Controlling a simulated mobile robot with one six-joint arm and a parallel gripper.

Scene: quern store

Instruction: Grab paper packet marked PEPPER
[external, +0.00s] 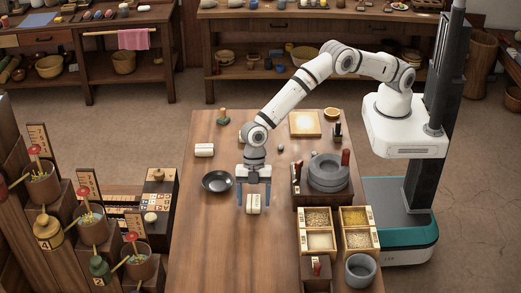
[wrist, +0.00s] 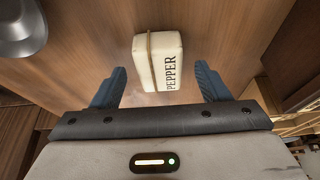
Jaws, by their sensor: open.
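The paper packet marked PEPPER (wrist: 158,62) is cream-white with a tan string around it. Its black lettering faces my wrist camera. In the external view the packet (external: 254,204) is on the wooden table, below my gripper. My gripper (external: 254,198) points down with its two blue fingers apart, one to each side of the packet. In the wrist view the gripper (wrist: 160,72) is open, with a gap between each finger and the packet. I cannot tell how far down the fingers reach beside it.
A dark bowl (external: 217,181) stands close to the left of my gripper. Another white packet (external: 204,150) lies further back. A stone quern (external: 329,172) and a divided wooden box (external: 357,217) stand on the right. The table's front is clear.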

